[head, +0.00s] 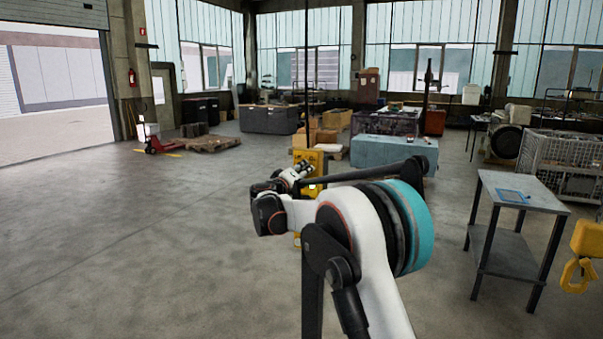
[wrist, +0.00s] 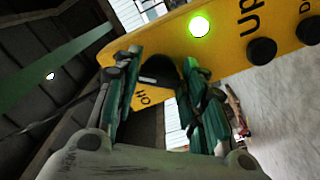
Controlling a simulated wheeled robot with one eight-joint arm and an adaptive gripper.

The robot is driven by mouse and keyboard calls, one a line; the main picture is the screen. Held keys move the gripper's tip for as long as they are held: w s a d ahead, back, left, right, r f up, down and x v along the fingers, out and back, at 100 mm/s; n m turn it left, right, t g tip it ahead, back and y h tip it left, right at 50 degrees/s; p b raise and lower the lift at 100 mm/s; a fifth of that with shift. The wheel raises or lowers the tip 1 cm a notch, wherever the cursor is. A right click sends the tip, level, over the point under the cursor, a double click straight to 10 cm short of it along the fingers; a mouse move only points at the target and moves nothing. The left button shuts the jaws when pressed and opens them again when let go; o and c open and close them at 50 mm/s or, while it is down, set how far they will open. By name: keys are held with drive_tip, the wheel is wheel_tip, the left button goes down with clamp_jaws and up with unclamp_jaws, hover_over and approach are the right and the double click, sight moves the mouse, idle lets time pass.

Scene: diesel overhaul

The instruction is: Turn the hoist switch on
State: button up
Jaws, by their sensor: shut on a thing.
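The yellow hoist control box (head: 312,160) hangs ahead of my arm in the head view. In the wrist view its yellow face (wrist: 222,50) runs across the top, tilted, with a lit green lamp (wrist: 199,27). The black rotary hoist switch (wrist: 160,70) sits between my fingers, with partly hidden lettering beside it. My gripper (wrist: 163,58) is shut on this switch, one finger on each side. In the head view my gripper (head: 300,172) is small and in front of the box. The switch's exact pointing direction is hard to read.
Black buttons, one marked Up (wrist: 262,51), are right of the lamp. A grey table (head: 520,192) with a blue tablet and a yellow hook (head: 578,275) stand at right. A teal block (head: 390,153) is behind.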

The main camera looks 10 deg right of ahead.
drive_tip(key=shift+f+m, duration=0.2)
drive_tip(key=shift+m, duration=0.4)
drive_tip(key=o, duration=1.1)
drive_tip(key=shift+c, duration=0.2)
drive_tip(key=shift+r, duration=0.1)
drive_tip(key=shift+s+a, duration=0.1)
drive_tip(key=v, duration=1.1)
drive_tip(key=shift+s+a, duration=0.2)
drive_tip(key=shift+s, duration=0.15)
